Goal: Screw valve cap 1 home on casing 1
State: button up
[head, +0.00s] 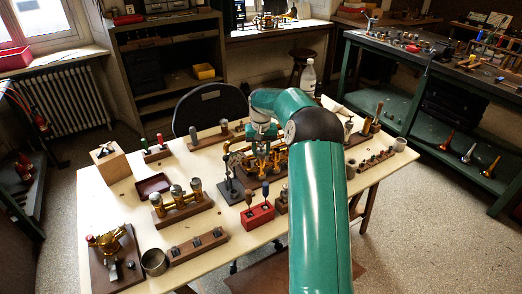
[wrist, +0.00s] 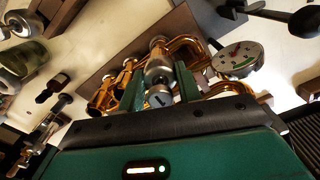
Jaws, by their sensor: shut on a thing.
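The brass horn's valve section (head: 272,166) lies on a dark board on the bench in the head view. In the wrist view its brass casings (wrist: 128,68) stand in a slanting row with curved tubing beside them. My gripper (wrist: 160,76) reaches down over the casing at the right end of that row. Its green fingers are shut on a silvery round part, which looks like valve cap 1 (wrist: 157,71), in line with that casing. The contact between cap and casing is hidden, so I cannot tell how far it is seated. In the head view my gripper (head: 262,150) is small and partly merges with the brass.
A round dial gauge (wrist: 237,59) stands close to the right of my gripper. A red block with tools (head: 257,216), a wooden rack of valves (head: 181,207) and a metal cup (head: 154,262) stand on the bench. Bare bench top shows at the left.

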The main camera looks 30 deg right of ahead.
jog(key=m, duration=0.5)
jog(key=m, duration=0.5)
dwell(0.4)
jog(key=shift+m, duration=0.5)
jog(key=o, duration=1.1)
jog(key=shift+o, duration=0.2)
jog(key=shift+r, duration=0.1)
notch_tip(320, 180, up, 14)
